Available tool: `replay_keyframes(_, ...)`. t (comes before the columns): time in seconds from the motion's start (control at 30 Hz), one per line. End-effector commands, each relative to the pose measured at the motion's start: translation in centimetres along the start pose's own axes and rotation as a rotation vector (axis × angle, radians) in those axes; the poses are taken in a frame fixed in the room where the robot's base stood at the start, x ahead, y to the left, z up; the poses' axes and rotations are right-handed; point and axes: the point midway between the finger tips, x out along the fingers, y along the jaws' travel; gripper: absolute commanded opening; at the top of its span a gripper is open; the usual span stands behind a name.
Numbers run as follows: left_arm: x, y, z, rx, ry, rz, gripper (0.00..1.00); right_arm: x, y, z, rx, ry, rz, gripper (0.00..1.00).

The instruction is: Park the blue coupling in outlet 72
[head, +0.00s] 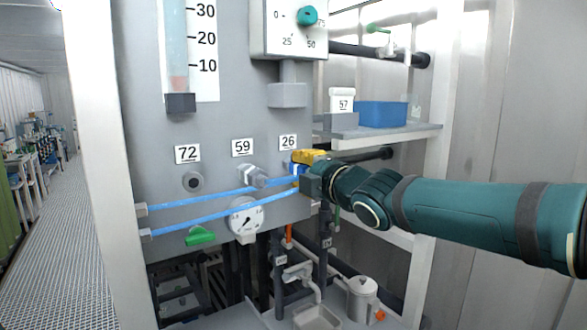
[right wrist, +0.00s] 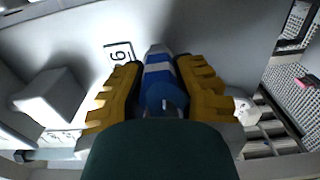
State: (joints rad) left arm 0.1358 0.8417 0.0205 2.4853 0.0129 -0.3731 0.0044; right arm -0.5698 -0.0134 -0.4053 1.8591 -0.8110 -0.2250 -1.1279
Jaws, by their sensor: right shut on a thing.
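The blue coupling (head: 294,169) is at the panel just below the label 26, mostly hidden by my right gripper (head: 306,164). In the right wrist view the yellow fingers (right wrist: 157,95) are shut on the blue coupling (right wrist: 158,72), which has a pale band and points at the panel. I cannot tell whether it is seated in the outlet there. Outlet 72 (head: 193,181) is a dark round port under its label at the left of the panel, with nothing in it. My left gripper is out of view.
Outlet 59 (head: 254,175) holds a grey fitting. Two blue hoses (head: 205,200) slope across the panel below the outlets towards my right gripper. A shelf (head: 385,135) bears a blue bin (head: 382,114).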

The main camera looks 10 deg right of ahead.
Motion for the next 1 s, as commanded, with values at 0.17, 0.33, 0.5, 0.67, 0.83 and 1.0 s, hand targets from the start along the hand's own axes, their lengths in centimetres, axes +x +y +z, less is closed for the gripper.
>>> replay_keyframes(0.17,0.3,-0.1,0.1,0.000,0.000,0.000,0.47,-0.7,0.0,0.0,0.000,-0.001,0.000,0.00)
replay_keyframes(0.33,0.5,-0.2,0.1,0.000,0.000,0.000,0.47,-1.3,0.0,0.0,0.001,0.000,0.001,0.00)
replay_keyframes(0.5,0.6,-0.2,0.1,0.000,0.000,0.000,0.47,-1.9,0.0,0.0,0.001,0.000,0.002,0.00)
replay_keyframes(0.67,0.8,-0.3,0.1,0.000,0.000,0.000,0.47,-2.5,0.0,0.0,0.001,0.000,0.001,0.00)
replay_keyframes(0.83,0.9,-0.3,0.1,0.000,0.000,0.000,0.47,-3.1,0.0,0.0,0.000,-0.001,0.000,0.00)
replay_keyframes(1.0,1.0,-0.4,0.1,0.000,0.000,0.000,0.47,-3.7,0.1,0.0,0.000,0.000,0.001,0.00)
